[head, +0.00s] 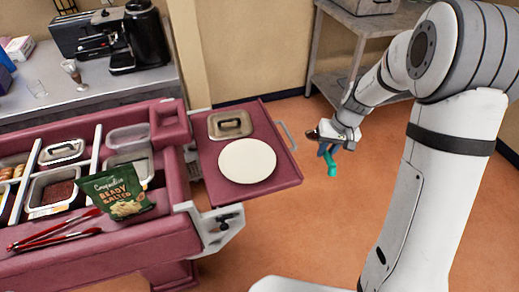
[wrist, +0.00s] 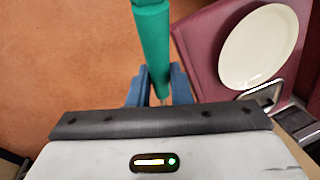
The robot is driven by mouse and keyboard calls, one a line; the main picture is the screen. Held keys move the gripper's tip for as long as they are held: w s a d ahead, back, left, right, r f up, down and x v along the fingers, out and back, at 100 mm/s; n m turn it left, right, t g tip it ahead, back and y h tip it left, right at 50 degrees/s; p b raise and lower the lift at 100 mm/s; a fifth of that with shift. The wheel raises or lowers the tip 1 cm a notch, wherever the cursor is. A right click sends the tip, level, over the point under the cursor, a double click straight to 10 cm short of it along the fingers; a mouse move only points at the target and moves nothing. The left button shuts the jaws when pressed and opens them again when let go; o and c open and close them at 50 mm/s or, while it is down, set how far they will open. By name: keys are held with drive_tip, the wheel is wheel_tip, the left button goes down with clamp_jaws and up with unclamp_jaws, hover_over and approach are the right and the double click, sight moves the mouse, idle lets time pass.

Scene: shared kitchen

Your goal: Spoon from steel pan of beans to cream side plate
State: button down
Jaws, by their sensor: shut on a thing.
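My gripper (head: 327,150) is shut on the spoon, whose teal handle (head: 331,166) hangs below the fingers in the head view. In the wrist view the thick teal handle (wrist: 152,45) stands between the blue fingers of my gripper (wrist: 155,88) and runs out of the top edge; its bowl cannot be made out. The spoon is over the floor, right of the cream side plate (head: 247,161). The plate is empty and lies on the maroon side shelf; it also shows in the wrist view (wrist: 258,45). A steel pan (head: 36,194) with dark red contents, apparently beans, sits in the cart.
A lidded steel container (head: 230,124) stands behind the plate on the side shelf (head: 285,172). A green snack bag (head: 115,193) and red tongs (head: 55,232) lie on the cart. A steel rack (head: 345,50) stands behind. Open floor lies right of the shelf.

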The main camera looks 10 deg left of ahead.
drive_tip(key=s+a+r+n+b, duration=0.2)
drive_tip(key=s+a+r, duration=0.25)
drive_tip(key=a, duration=0.45)
drive_tip(key=s+a+r+n+b, duration=0.15)
drive_tip(key=s+a+r, duration=0.3)
drive_tip(key=a, duration=0.45)
wheel_tip(320, 180, down, 10)
drive_tip(key=d+m+g+y+b, duration=0.25)
drive_tip(key=m+y+b, duration=0.65)
drive_tip(key=y+b, duration=0.85)
wheel_tip(320, 180, up, 10)
drive_tip(key=a+n+t+h+p, duration=0.2)
drive_tip(key=n+h+p, duration=0.6)
drive_tip(key=h+p, duration=0.9)
drive_tip(key=shift+s+a+f+n+h, duration=0.2)
drive_tip(key=shift+s+a+n+h, duration=0.05)
drive_tip(key=shift+s+n+h, duration=0.15)
